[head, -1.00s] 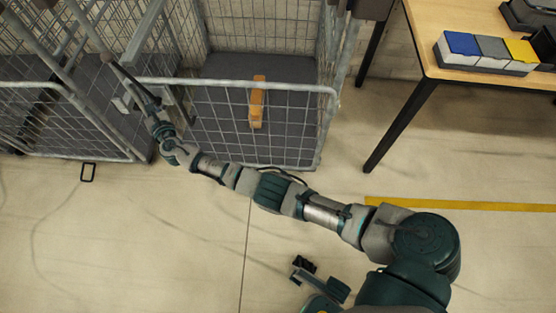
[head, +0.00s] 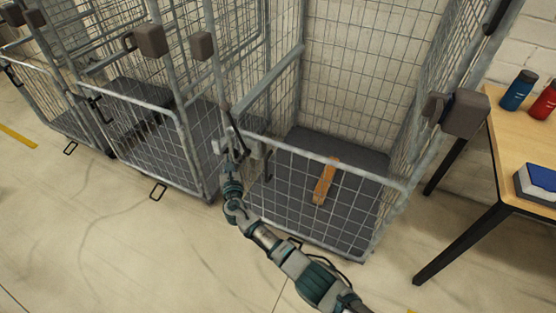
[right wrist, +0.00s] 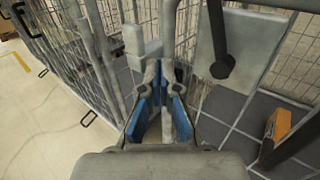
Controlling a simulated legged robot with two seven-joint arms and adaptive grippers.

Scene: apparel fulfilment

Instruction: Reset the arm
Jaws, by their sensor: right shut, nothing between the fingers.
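My right gripper (head: 231,160) is small there, close to the cage's corner post and rail. In the right wrist view, my right gripper (right wrist: 163,88) shows its blue finger pads, shut with nothing held. Cage bars and a grey plate stand just beyond it; I cannot tell whether it touches them. My left gripper is not in view.
An orange-brown item (head: 325,181) is inside the cage, behind the front mesh; it also shows in the right wrist view (right wrist: 278,124). More roll cages (head: 150,150) stand at left. A table (head: 513,150) with bottles (head: 518,90) is at right. The front left floor is clear.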

